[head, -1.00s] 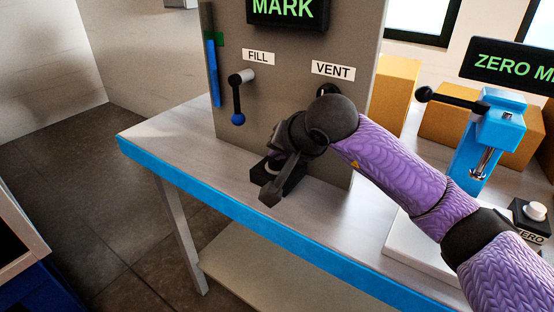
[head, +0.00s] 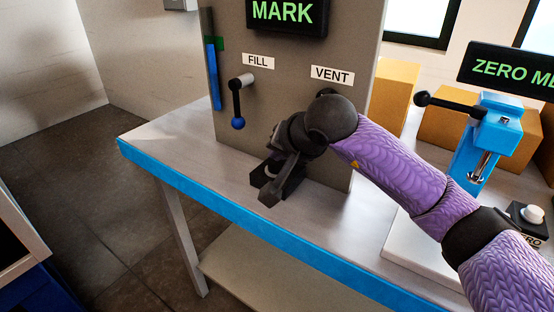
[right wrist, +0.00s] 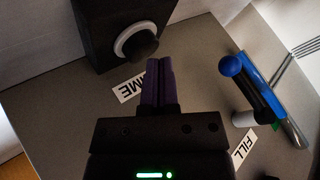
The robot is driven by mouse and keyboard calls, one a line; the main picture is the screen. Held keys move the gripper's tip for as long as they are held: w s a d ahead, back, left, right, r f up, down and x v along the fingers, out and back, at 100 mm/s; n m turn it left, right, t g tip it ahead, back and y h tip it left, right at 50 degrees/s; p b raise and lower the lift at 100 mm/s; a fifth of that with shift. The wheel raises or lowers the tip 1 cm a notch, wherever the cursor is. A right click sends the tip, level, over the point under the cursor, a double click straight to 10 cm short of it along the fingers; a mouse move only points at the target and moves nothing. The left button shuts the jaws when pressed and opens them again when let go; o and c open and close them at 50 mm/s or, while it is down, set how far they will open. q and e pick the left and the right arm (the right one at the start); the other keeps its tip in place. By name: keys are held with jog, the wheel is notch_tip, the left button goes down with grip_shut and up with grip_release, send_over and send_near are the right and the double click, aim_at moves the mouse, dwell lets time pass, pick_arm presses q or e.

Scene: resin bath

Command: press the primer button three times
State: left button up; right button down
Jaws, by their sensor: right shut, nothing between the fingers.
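The primer button is a dark round cap in a white ring (right wrist: 122,44) on a black box (right wrist: 98,18), seen in the right wrist view. A label ending in "ME" (right wrist: 130,90) lies beside it, partly hidden by my fingers. In the head view the black box (head: 290,184) stands on the bench at the panel's foot, mostly covered by my gripper. My right gripper (head: 266,198) is shut and empty. Its fingertips (right wrist: 159,62) are close beside the button cap; I cannot tell if they touch it. My left gripper is not in view.
The grey panel (head: 235,150) carries a FILL lever (head: 237,105) with a blue knob, a VENT label (head: 332,75) and a MARK display (head: 285,14). To the right stand a blue press (head: 485,140) and a white ZERO button (head: 532,213). The bench's left end (head: 160,135) is clear.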

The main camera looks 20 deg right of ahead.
aim_at(278, 166)
jog(key=shift+r, duration=0.4)
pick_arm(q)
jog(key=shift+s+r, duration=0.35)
pick_arm(e)
notch_tip(278, 166, up, 3)
jog(key=p, duration=0.2)
jog(key=shift+r+p, duration=0.1)
jog(key=shift+p, duration=0.2)
notch_tip(278, 166, up, 2)
jog(key=shift+p, duration=0.8)
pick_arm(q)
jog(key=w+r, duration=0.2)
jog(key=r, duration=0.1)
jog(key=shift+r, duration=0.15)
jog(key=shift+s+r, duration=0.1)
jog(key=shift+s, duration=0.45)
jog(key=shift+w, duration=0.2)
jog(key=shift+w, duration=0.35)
